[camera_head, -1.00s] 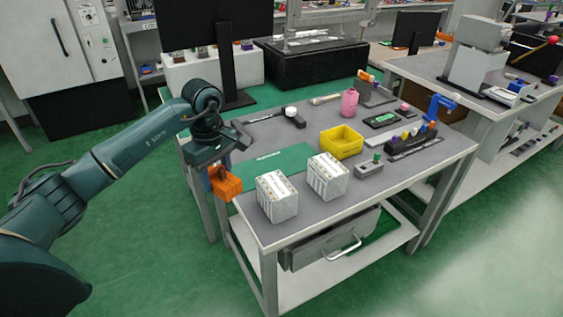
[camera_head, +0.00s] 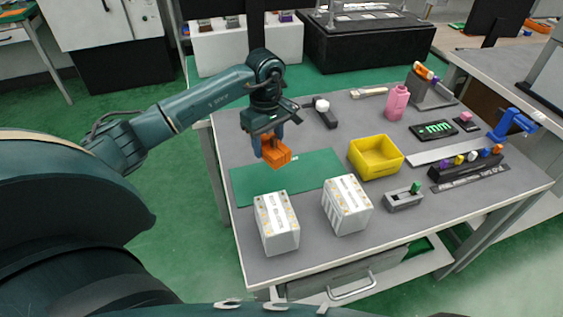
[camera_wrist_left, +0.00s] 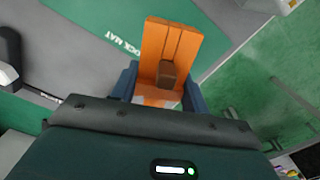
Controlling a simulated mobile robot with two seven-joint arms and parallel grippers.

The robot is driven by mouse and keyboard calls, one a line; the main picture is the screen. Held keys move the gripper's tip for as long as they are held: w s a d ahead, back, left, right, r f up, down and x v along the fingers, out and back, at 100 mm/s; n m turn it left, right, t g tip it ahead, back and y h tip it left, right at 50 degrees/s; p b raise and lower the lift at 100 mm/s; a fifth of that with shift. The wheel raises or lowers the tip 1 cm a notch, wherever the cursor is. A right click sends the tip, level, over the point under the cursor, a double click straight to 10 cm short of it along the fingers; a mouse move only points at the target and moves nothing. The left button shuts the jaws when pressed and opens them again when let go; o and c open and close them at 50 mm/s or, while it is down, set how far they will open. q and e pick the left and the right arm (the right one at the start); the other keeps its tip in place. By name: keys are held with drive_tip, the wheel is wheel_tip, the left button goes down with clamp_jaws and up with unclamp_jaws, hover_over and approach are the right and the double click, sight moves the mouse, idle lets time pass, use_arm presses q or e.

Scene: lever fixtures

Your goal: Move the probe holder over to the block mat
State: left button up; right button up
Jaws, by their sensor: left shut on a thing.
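My left gripper (camera_head: 270,146) is shut on an orange block-like piece with a brown knob, which I take for the probe holder (camera_head: 277,153). It also shows between the blue fingers in the left wrist view (camera_wrist_left: 168,50). The green block mat (camera_head: 252,184) lies flat on the grey table. In the head view the held piece overlaps the mat's far edge and appears raised; its exact height is hard to tell. The mat with its white lettering shows beside the piece in the left wrist view (camera_wrist_left: 95,20). My right gripper is not in view.
Two white boxes (camera_head: 277,222) (camera_head: 347,205) stand at the mat's near edge. A yellow bin (camera_head: 376,157) is right of the mat. A black tool with a white ball (camera_head: 322,108) lies behind. A grey stand (camera_head: 432,92) with an orange-topped probe is at the back right.

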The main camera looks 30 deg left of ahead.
sight(267, 139)
use_arm(q)
drive_tip(key=shift+f, duration=3.5)
drive_tip(key=shift+f, duration=0.25)
drive_tip(key=o, duration=1.1)
drive_tip(key=shift+r, duration=0.1)
drive_tip(key=shift+c, duration=0.2)
wheel_tip(267, 139, up, 12)
drive_tip(key=shift+r, duration=0.15)
drive_tip(key=shift+s, duration=0.1)
